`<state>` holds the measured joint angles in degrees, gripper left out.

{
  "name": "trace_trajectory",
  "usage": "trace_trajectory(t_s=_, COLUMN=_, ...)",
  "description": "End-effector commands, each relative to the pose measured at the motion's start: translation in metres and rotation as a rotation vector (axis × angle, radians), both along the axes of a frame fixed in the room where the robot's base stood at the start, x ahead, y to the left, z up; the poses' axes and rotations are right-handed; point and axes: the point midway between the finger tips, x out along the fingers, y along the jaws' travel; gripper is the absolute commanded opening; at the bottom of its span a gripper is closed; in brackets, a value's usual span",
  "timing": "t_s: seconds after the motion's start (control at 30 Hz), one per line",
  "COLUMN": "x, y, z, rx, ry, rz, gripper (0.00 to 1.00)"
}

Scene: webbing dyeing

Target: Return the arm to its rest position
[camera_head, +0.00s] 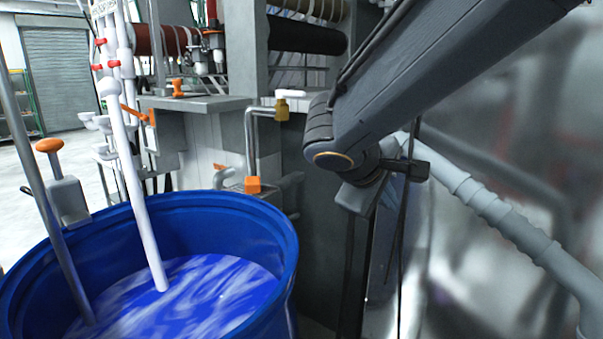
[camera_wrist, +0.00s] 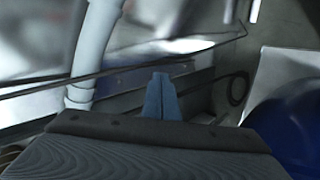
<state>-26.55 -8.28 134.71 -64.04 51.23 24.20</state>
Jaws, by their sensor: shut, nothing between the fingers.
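My arm reaches in from the upper right of the head view, and its wrist (camera_head: 340,150) hangs beside the grey machine frame, to the right of the blue barrel. The fingers do not show clearly in the head view. In the wrist view my gripper (camera_wrist: 160,85) points away from the camera with its two fingers together and nothing between them. It is apart from the barrel, whose blue side shows at the right edge of the wrist view (camera_wrist: 290,125).
The open blue barrel (camera_head: 285,235) holds swirling blue and white liquid, with a white pipe (camera_head: 135,190) and a grey rod (camera_head: 45,200) standing in it. A thick grey pipe (camera_head: 500,215) runs close to my wrist. Thin dark cables hang nearby. Open floor lies far left.

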Motion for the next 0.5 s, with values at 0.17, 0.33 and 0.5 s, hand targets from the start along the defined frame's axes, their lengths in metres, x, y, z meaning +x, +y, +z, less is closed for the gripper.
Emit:
trace_trajectory(t_s=0.17, x=-0.072, y=-0.004, z=-0.053, rx=0.199, ry=0.196, rz=-0.155, gripper=0.00)
trace_trajectory(t_s=0.33, x=-0.132, y=0.016, z=-0.088, rx=0.404, ry=0.349, rz=-0.273, gripper=0.00)
trace_trajectory(t_s=0.5, x=-0.170, y=0.039, z=-0.104, rx=0.563, ry=0.444, rz=-0.349, gripper=0.00)
